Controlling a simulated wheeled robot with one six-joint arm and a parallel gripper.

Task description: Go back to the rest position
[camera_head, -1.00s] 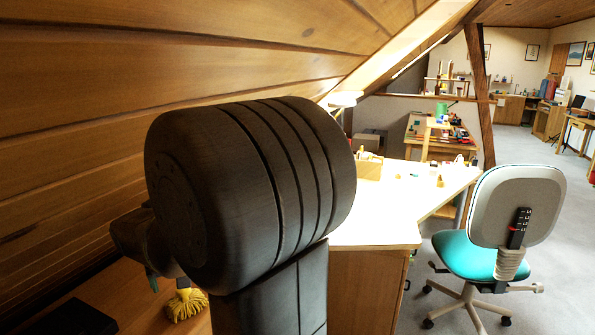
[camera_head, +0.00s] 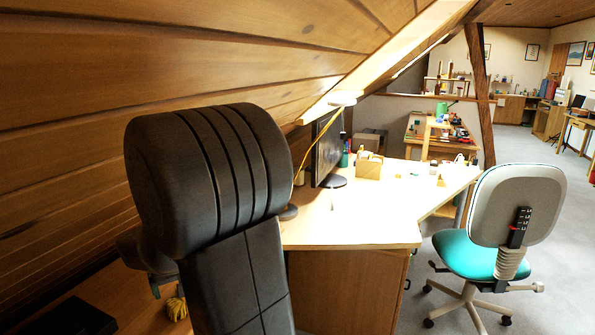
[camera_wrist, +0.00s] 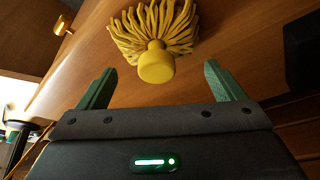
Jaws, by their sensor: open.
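My gripper (camera_wrist: 155,88) shows in the wrist view with its two green fingers spread wide apart. It is open and nothing is between the fingers. A yellow mop-like brush (camera_wrist: 155,62) with stringy strands lies beyond the fingertips on a wooden surface (camera_wrist: 90,75). In the head view the brush (camera_head: 177,306) shows at the lower left, partly hidden by my arm. My arm's large dark joint fills the left middle of the head view, and the gripper itself is mostly hidden behind it.
A sloping wooden ceiling (camera_head: 180,50) runs close along the left. A bright desk (camera_head: 370,225) with a monitor (camera_head: 327,148) and a small box (camera_head: 368,167) stands beyond my arm. A teal and grey chair (camera_head: 510,215) is at the right. A dark flat object (camera_head: 75,318) lies at the lower left.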

